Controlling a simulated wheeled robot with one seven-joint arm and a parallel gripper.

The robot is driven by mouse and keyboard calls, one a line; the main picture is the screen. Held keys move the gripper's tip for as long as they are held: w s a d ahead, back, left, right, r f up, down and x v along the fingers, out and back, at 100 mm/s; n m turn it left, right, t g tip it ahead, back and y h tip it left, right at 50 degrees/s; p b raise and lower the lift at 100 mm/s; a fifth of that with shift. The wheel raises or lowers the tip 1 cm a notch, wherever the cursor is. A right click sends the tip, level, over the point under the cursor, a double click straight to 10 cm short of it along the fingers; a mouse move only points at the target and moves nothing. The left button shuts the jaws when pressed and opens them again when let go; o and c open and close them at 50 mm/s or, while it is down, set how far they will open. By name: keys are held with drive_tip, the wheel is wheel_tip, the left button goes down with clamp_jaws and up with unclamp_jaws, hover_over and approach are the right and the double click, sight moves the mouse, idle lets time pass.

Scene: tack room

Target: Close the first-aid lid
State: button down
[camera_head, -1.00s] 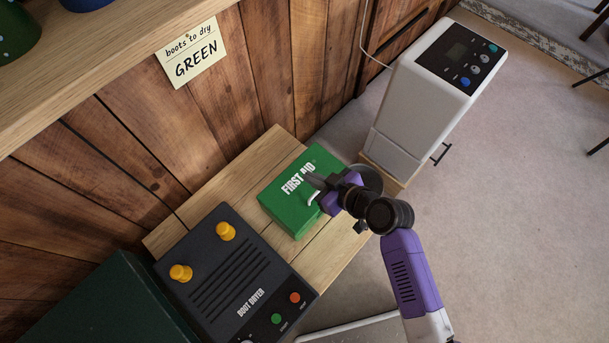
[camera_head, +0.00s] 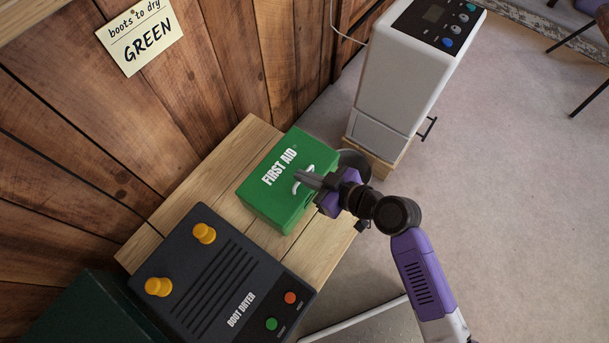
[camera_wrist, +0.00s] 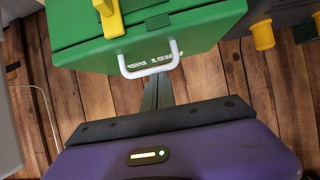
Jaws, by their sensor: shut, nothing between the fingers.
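The green first-aid box (camera_head: 270,185) sits on the wooden bench top. Its lid (camera_head: 262,172), with white FIRST AID lettering, looks down on the box; I cannot tell whether a thin gap remains. A white handle (camera_head: 299,184) is on the lid; in the wrist view the handle (camera_wrist: 149,62) is near the fingers, with a yellow latch (camera_wrist: 110,18) on the box's front. My gripper (camera_head: 304,178) is shut and empty, its fingertips over the lid by the handle. In the wrist view its fingers (camera_wrist: 158,92) partly pass below the handle; contact is unclear.
A dark boot dryer (camera_head: 215,275) with yellow knobs stands beside the box. A white appliance (camera_head: 405,75) with a control panel stands beyond the bench. A plank wall (camera_head: 215,80) with a note (camera_head: 140,37) borders the left. Open floor (camera_head: 500,200) lies to the right.

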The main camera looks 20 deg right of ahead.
drive_tip(key=shift+s+d+f, duration=0.15)
drive_tip(key=shift+s+f, duration=0.2)
drive_tip(key=shift+f, duration=0.3)
drive_tip(key=r+p, duration=0.1)
drive_tip(key=w+a+r+p, duration=0.1)
drive_tip(key=r, duration=0.1)
drive_tip(key=w+r+p, duration=0.1)
drive_tip(key=r, duration=0.1)
drive_tip(key=shift+w+a, duration=0.15)
drive_tip(key=shift+w, duration=0.05)
drive_tip(key=s+d+r, duration=0.2)
drive_tip(key=s+d, duration=0.3)
drive_tip(key=s, duration=0.3)
drive_tip(key=shift+d, duration=0.1)
